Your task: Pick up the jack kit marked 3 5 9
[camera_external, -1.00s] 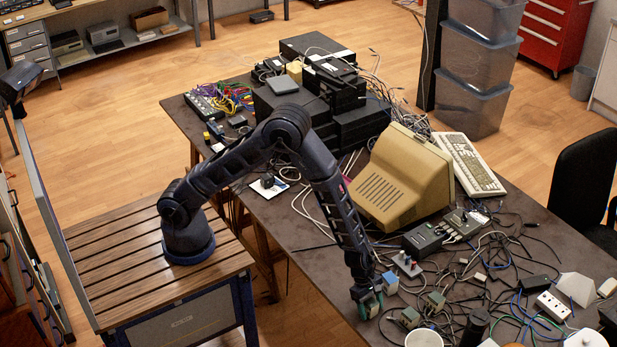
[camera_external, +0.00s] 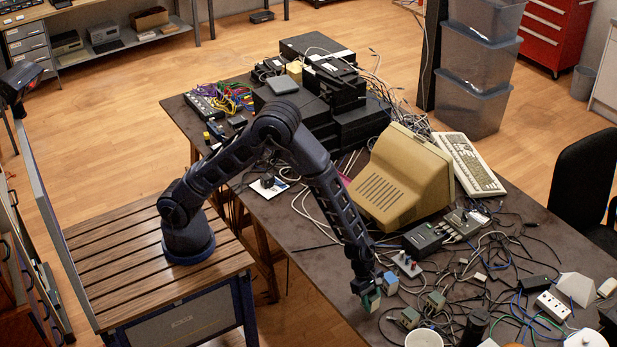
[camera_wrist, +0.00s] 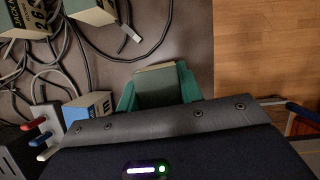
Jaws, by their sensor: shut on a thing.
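My gripper (camera_external: 367,293) is shut on a small grey-green box, a jack kit (camera_external: 371,302), near the front edge of the table. In the wrist view the teal fingers (camera_wrist: 160,88) clasp the jack kit (camera_wrist: 158,86) from both sides. No marking on the held kit can be read. Two similar kits stand on the table to the right, a nearer one (camera_external: 410,317) and a farther one (camera_external: 435,301). They also show at the top left of the wrist view, one (camera_wrist: 24,18) with partly legible print and one (camera_wrist: 92,10) cut by the frame.
A blue box (camera_external: 390,282) and a plate with coloured plugs (camera_external: 408,264) stand close beside my gripper. Cables (camera_wrist: 75,45) lie loose around the kits. A white cup (camera_external: 424,338) is at the front. The beige monitor (camera_external: 402,178) stands farther back. Bare floor (camera_wrist: 262,50) lies beyond the table edge.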

